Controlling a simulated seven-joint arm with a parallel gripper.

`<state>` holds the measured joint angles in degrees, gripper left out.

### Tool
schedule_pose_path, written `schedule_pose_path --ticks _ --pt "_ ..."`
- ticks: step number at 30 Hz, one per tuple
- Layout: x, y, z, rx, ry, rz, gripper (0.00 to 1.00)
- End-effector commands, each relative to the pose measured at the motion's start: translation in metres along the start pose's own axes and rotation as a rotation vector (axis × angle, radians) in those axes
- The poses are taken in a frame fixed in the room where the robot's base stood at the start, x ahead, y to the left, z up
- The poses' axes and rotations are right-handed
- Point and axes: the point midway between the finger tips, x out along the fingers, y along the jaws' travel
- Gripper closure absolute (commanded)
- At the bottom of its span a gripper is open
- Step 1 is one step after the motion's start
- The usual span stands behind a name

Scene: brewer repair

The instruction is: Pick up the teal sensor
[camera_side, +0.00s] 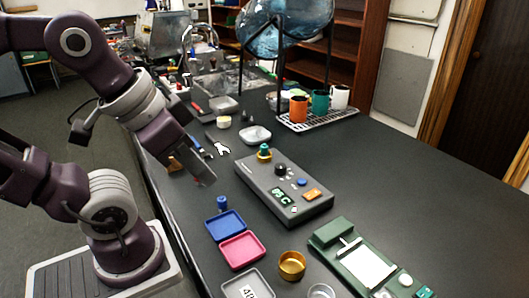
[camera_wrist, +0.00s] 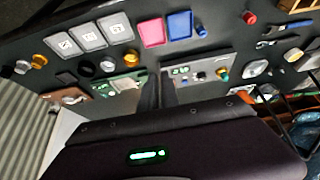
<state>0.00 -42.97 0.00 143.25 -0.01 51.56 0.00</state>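A teal knob-like part (camera_side: 264,149), which looks like the teal sensor, stands upright in a gold ring at the far left corner of the grey control box (camera_side: 285,186). In the wrist view the same teal part (camera_wrist: 223,73) shows at the right end of the box. My gripper (camera_side: 203,172) hangs above the table's left side, left of the box and apart from the teal part. Its fingers (camera_wrist: 159,92) show dark at the middle of the wrist view, with nothing seen held. Their opening is not clear.
Blue (camera_side: 226,226) and pink (camera_side: 242,250) trays lie in front of the box. A green device (camera_side: 362,262) and brass cup (camera_side: 292,265) are nearer the camera. A white bowl (camera_side: 256,135) and a rack with mugs (camera_side: 299,109) stand behind. The table's right side is clear.

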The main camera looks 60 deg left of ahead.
Motion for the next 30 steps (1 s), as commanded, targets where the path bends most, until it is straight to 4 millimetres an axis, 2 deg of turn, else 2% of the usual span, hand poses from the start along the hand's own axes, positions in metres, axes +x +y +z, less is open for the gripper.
schedule_pose_path --ticks 1,6,15,17,20,23,26,28,30 --pt "0.0 0.0 0.0 0.0 0.0 0.0 0.82" --pt "0.0 0.0 0.0 0.0 0.0 0.0 0.52" --pt "-0.003 0.0 -0.002 0.0 0.002 0.0 0.52" --pt "-0.013 0.0 -0.008 0.0 0.006 0.0 0.52" --pt "-0.045 0.0 -0.026 0.0 0.01 0.0 0.52" --pt "-0.026 0.018 -0.042 -0.392 -0.157 0.137 0.52" --pt "-0.011 0.024 -0.077 -0.827 -0.28 0.277 0.52" --pt "-0.001 0.015 -0.108 -1.144 -0.347 0.373 0.52" --pt "0.011 -0.006 -0.142 -1.467 -0.396 0.472 0.52"
